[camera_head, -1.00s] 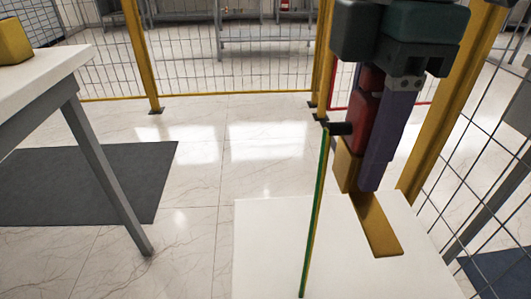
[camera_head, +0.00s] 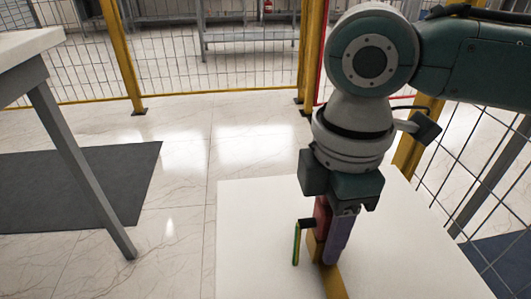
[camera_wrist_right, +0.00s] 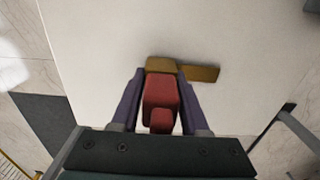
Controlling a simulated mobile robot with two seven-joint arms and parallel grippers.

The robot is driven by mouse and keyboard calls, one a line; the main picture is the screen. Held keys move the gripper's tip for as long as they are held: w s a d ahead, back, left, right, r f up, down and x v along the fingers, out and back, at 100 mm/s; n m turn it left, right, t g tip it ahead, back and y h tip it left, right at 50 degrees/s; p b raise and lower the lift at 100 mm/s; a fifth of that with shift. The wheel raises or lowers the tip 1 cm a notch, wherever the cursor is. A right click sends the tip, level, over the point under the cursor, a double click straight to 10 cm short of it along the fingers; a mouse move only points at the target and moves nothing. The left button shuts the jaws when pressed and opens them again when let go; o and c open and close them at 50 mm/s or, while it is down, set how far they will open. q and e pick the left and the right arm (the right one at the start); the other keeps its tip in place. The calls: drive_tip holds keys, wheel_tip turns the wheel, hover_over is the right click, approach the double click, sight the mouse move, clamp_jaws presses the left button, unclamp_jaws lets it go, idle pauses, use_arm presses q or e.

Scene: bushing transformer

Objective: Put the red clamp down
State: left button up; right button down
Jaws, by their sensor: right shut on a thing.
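My right gripper (camera_head: 332,256) points down over a white table top (camera_head: 250,235). Its purple fingers are shut on the red clamp (camera_head: 322,214), which is partly hidden by the fingers. In the right wrist view the red clamp (camera_wrist_right: 160,95) sits between both fingers of the gripper (camera_wrist_right: 158,78). An ochre block and flat ochre strip (camera_wrist_right: 200,73) show at its far end. In the head view a thin green and yellow strip (camera_head: 296,245) hangs beside the clamp. I cannot tell whether the clamp touches the table. My left gripper is not in view.
The white table top is otherwise bare around the clamp. Another white-topped table (camera_head: 25,50) with grey legs stands at the left. A wire fence with yellow posts (camera_head: 122,55) runs behind and to the right. A dark mat (camera_head: 75,185) lies on the floor.

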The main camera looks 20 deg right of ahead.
drive_tip(key=shift+f, duration=0.15)
drive_tip(key=c, duration=0.8)
unclamp_jaws()
drive_tip(key=shift+f, duration=0.15)
drive_tip(key=shift+c, duration=0.2)
drive_tip(key=o, duration=0.4)
drive_tip(key=shift+o, duration=0.2)
